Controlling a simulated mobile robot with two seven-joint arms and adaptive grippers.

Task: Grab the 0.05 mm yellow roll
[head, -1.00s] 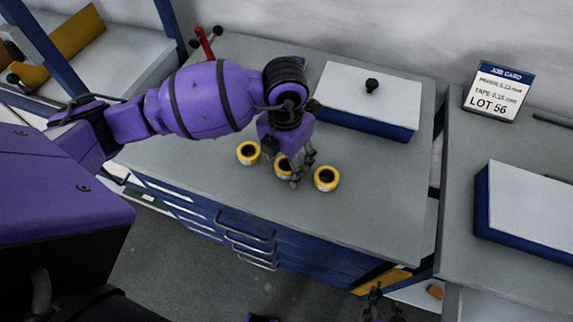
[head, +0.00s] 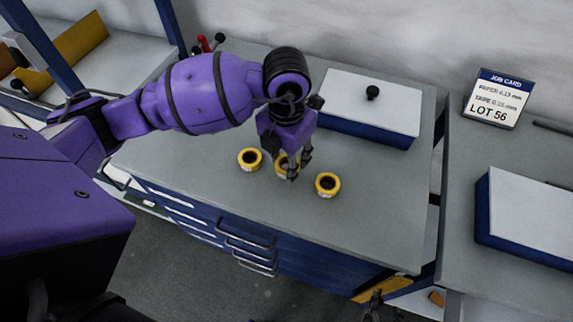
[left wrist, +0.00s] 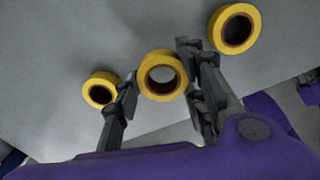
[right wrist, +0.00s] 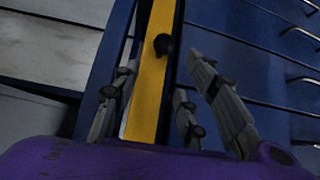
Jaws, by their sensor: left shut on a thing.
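Three yellow tape rolls with dark cores are on or over the grey cabinet top: a left roll (head: 250,159), a middle roll (head: 284,164) and a right roll (head: 326,185). My left gripper (head: 298,163) points down and is shut on the middle roll, seemingly a little above the top. In the left wrist view, its fingers are on both sides of the middle roll (left wrist: 162,76); the other two rolls lie outside them. No thickness marking is readable on any roll. My right gripper (right wrist: 165,95) is open and empty, low in front of the cabinet.
A blue box with a white lid and black knob (head: 372,105) stands behind the rolls. A job card (head: 497,98) and another lidded box (head: 530,215) are on the right bench. A yellow strip (right wrist: 155,75) is beyond my right fingers. The cabinet's front top (head: 270,220) is clear.

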